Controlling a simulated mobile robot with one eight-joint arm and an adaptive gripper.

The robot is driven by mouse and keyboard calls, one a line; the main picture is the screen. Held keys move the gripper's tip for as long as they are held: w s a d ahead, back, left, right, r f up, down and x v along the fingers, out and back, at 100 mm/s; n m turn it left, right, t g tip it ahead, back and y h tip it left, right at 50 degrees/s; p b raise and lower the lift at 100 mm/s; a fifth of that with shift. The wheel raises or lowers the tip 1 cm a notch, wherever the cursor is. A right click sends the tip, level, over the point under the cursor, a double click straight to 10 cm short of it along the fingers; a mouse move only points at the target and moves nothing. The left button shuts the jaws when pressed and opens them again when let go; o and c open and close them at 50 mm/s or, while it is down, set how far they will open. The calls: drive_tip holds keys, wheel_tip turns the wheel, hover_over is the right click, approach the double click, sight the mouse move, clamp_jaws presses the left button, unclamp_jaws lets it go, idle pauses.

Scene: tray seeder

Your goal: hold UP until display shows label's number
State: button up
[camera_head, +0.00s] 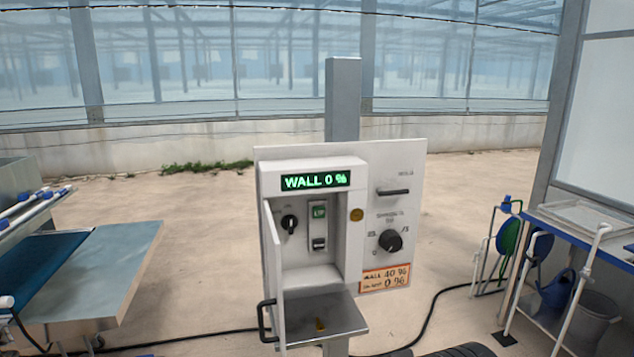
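A white control panel (385,180) stands on a grey post. An orange label (385,278) at the lower right appears to read "WALL 40 %" on top and a second line ending in "0 %". The recess door (273,270) hangs open on the left. My gripper is not in view.
A larger black dial (390,241) and a dark horizontal handle (394,192) are on the panel's right. A metal table (110,275) stands left, a shelf with a bucket (592,318) right. A black cable (440,297) crosses the open floor.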

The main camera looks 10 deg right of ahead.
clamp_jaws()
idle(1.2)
